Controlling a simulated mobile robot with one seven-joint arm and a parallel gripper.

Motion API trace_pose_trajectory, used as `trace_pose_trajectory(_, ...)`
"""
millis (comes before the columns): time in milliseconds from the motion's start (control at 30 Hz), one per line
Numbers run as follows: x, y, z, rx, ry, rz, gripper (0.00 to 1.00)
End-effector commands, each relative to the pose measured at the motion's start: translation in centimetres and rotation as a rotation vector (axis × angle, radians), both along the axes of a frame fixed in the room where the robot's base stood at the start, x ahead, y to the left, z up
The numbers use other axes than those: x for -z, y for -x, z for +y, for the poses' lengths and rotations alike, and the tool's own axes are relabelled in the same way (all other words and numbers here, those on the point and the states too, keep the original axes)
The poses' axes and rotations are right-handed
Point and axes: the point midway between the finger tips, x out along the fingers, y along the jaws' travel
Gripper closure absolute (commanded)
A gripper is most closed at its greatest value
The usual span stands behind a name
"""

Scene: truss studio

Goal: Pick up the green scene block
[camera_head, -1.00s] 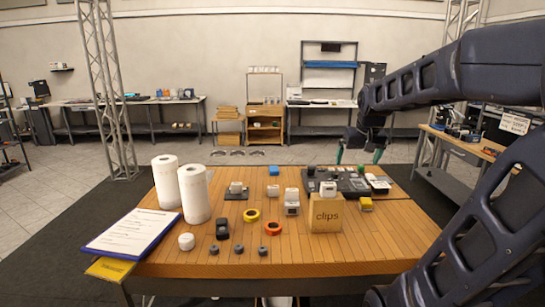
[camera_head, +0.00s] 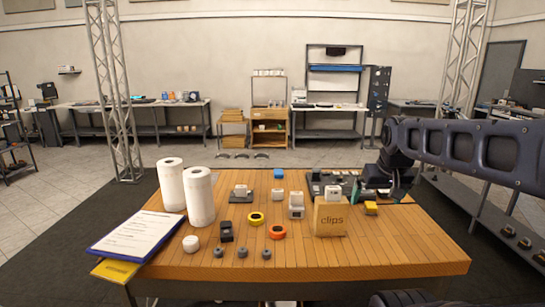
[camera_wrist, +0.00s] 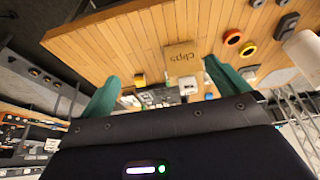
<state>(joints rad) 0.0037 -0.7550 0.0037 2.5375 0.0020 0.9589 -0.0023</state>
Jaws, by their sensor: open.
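My gripper (camera_head: 370,194) is at the back right of the wooden table, low by the black control panel (camera_head: 318,184). Its green fingers stand wide apart in the wrist view (camera_wrist: 160,74), with nothing held between them. I cannot clearly make out the green scene block in either current view.
A yellow block (camera_head: 371,208) lies just in front of my gripper. A blue block (camera_head: 278,173), white device (camera_head: 296,205), yellow ring (camera_head: 256,218) and orange ring (camera_head: 277,232) are further left. Paper rolls (camera_head: 200,197) stand at left. The table's front right is clear.

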Motion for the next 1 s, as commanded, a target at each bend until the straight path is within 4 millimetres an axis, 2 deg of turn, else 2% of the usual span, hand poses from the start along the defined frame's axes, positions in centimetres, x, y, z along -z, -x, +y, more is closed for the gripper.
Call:
trace_pose_trajectory(167, 0.0, 0.0, 0.0, 0.0, 0.0, 0.0, 0.0)
trace_pose_trajectory(367, 0.0, 0.0, 0.0, 0.0, 0.0, 0.0, 0.37)
trace_pose_trajectory(667, -0.2, 0.0, 0.0, 0.0, 0.0, -0.001, 0.38)
trace_pose_trajectory(767, -1.4, -0.1, 0.0, 0.0, 0.0, -0.004, 0.38)
trace_pose_trajectory(933, -5.5, -0.1, 0.0, 0.0, 0.0, -0.006, 0.38)
trace_pose_trajectory(1000, -5.5, -0.9, 0.0, -0.034, 0.024, 0.012, 0.38)
